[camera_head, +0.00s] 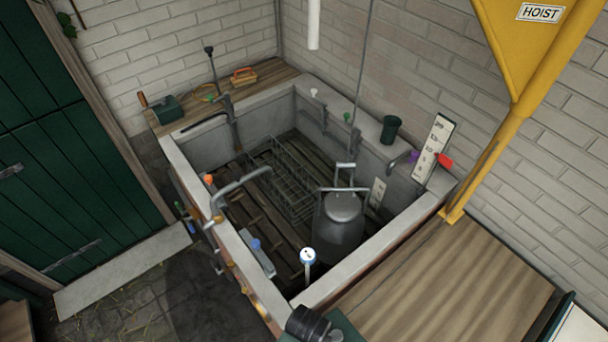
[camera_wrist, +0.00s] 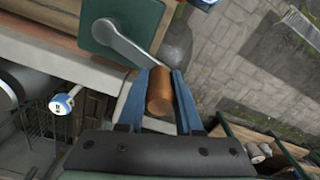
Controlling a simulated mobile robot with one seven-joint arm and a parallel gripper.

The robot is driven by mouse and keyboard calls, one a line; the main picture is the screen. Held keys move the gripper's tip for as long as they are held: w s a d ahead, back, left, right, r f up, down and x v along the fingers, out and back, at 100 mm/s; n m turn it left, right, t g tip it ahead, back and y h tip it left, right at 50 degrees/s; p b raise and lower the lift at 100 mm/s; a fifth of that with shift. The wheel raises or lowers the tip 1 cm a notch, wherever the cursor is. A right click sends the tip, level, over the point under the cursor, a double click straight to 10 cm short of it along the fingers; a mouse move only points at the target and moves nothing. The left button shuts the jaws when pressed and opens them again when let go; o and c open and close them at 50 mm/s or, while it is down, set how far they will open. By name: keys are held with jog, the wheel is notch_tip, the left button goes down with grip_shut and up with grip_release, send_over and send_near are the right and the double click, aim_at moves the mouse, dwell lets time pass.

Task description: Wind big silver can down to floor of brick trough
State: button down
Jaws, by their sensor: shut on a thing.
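The big silver can (camera_head: 338,232) is inside the brick trough (camera_head: 232,245), near its front right corner, below the rim and upright. A thin cable (camera_head: 362,90) runs down to the hook and handle at its top. I cannot tell whether its base touches the slatted floor (camera_head: 283,232). In the wrist view, my gripper (camera_wrist: 160,76) is shut on the brown wooden handle (camera_wrist: 159,95) of a metal crank (camera_wrist: 125,45). The crank joins a green winch box (camera_wrist: 108,18).
A wire rack (camera_head: 283,180) stands in the trough behind the can. A white-topped post (camera_head: 308,257) stands by the front rim. A marked scale board (camera_head: 432,150) with a red pointer is at the right wall. A yellow hoist post (camera_head: 490,165) rises beside the wooden bench (camera_head: 440,285).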

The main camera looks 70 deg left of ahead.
jog(key=w+d, duration=0.7)
jog(key=d, duration=0.1)
jog(key=shift+w, duration=0.3)
jog(key=c, duration=0.5)
grip_release()
jog(key=shift+s+r, duration=0.15)
jog(key=shift+s, duration=0.2)
jog(key=shift+w, duration=0.1)
notch_tip(320, 180, up, 13)
jog(key=b, duration=0.3)
